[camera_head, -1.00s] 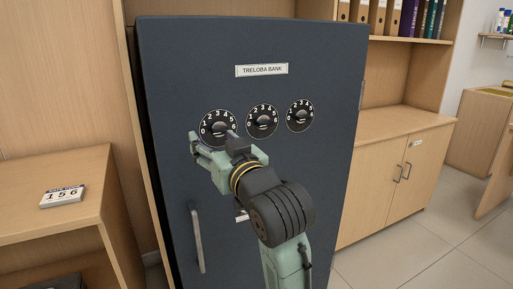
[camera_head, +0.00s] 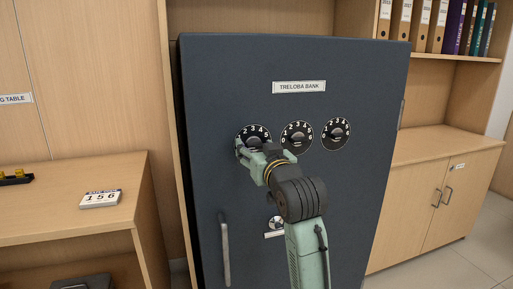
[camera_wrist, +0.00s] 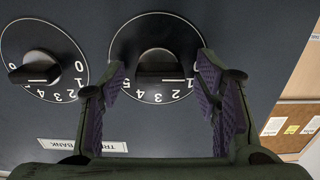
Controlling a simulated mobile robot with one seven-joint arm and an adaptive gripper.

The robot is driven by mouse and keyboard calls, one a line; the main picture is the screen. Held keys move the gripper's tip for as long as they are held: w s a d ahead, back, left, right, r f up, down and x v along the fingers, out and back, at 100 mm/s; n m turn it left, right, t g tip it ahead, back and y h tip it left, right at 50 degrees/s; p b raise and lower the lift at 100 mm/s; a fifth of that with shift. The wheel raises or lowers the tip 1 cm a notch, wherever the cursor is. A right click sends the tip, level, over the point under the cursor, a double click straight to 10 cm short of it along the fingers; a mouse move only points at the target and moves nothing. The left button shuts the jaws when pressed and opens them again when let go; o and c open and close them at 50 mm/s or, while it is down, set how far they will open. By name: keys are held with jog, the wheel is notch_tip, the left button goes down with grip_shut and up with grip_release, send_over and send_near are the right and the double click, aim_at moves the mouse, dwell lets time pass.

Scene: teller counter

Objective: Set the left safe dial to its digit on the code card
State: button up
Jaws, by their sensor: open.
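The left safe dial (camera_head: 254,131) is black with white digits, on the dark blue safe door. My gripper (camera_head: 257,151) is at its lower part in the head view and hides some of it. In the wrist view, which is upside down, the left dial (camera_wrist: 158,30) lies between the spread fingers of my open gripper (camera_wrist: 162,78). Its black knob (camera_wrist: 157,65) lies across, with a finger on either side; I cannot tell whether they touch it. The code card (camera_head: 100,198) reads 1 5 6.
The middle dial (camera_head: 297,136) and right dial (camera_head: 336,133) sit to the right, the middle one close to my gripper. A door handle (camera_head: 225,254) is below. The card lies on a wooden table (camera_head: 60,228) at left. A cabinet (camera_head: 430,200) stands at right.

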jog(key=shift+c, duration=0.2)
jog(key=c, duration=1.1)
jog(key=shift+m+p, duration=0.3)
jog(key=shift+r+m+p, duration=0.2)
jog(key=shift+m+p, duration=0.9)
jog(key=shift+p, duration=0.1)
jog(key=shift+f+m+p, duration=0.1)
jog(key=shift+m+p, duration=1.1)
jog(key=shift+m, duration=0.3)
jog(key=o, duration=1.1)
